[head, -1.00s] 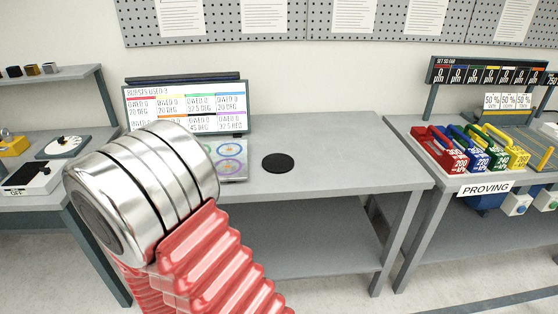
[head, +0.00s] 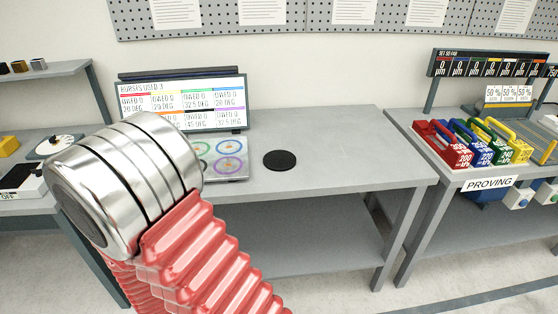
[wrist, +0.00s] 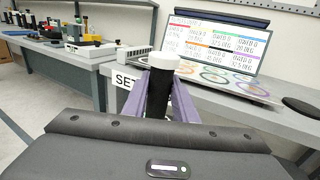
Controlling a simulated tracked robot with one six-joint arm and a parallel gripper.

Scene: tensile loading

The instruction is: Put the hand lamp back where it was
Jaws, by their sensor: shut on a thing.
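The hand lamp (wrist: 158,102), a dark upright cylinder with a white cap, stands between the two purple-grey fingers of my gripper (wrist: 160,84) in the wrist view. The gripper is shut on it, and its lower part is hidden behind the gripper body. In the head view my arm covers the left foreground, and neither gripper nor lamp shows. A flat black disc (head: 279,160) lies bare on the middle bench; it also shows at the right edge of the wrist view (wrist: 301,107), apart from the lamp. I cannot tell whether it is the lamp's place.
The middle bench (head: 340,150) carries a screen (head: 205,103) and a panel with coloured rings (head: 229,166). The bench top around and right of the disc is clear. The right bench holds colored handled blocks (head: 442,143) and a PROVING sign (head: 489,183).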

